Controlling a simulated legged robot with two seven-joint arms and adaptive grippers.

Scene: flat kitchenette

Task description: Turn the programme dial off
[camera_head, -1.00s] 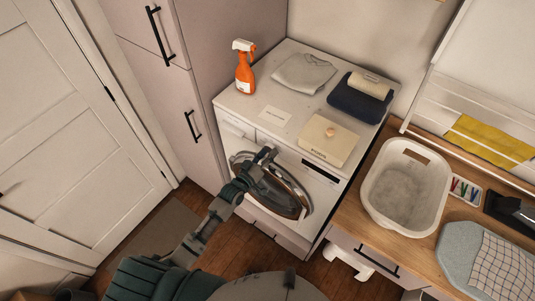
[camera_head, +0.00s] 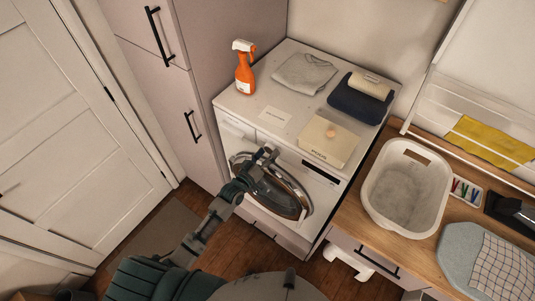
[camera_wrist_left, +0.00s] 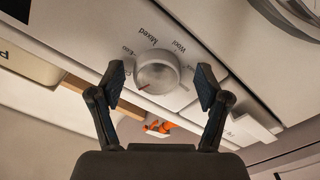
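The programme dial (camera_wrist_left: 158,74) is a round silver knob on the washing machine's white front panel (camera_head: 235,123). In the left wrist view it shows between my fingertips, with a red mark at its lower left. Labels around it include "Mixed" and "Wool"; others are hard to read. My left gripper (camera_wrist_left: 160,80) is open, one finger on each side of the dial. I cannot tell whether the fingers touch it. In the head view my left gripper (camera_head: 267,153) is at the panel, above the round door (camera_head: 290,198), and hides the dial. My right gripper is not in view.
On the machine top stand an orange spray bottle (camera_head: 244,70), a grey folded garment (camera_head: 303,72), a dark blue folded stack (camera_head: 360,98) and a beige box (camera_head: 327,141). A white basket (camera_head: 376,200) is on the wooden counter at right. A tall cabinet (camera_head: 215,140) is at left.

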